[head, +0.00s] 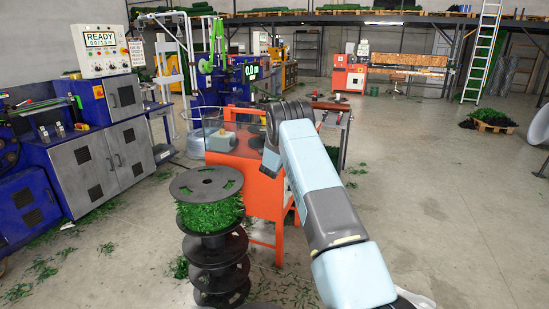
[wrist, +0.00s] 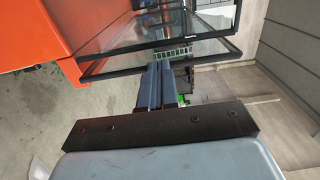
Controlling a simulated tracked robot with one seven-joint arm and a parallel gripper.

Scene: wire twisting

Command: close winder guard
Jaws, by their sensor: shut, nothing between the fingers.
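The orange winder (head: 265,190) stands in the middle of the head view, partly behind my arm. Its guard (head: 240,141) looks like a clear panel with a dark edge on top of the orange body. In the wrist view, the guard (wrist: 108,68) shows as black-framed clear panes. The winder's orange body (wrist: 55,28) is at the upper left there. My gripper (wrist: 158,68) is shut and empty, its fingertips at or very close to the lower frame bar. I cannot tell whether they touch. In the head view my arm hides the gripper and the right part of the guard.
A stack of black spools (head: 208,225), the top one wound with green material, stands close in front of the winder. A blue cabinet machine (head: 100,150) with a READY display is at the left. Green clippings litter the floor. The floor at right is open.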

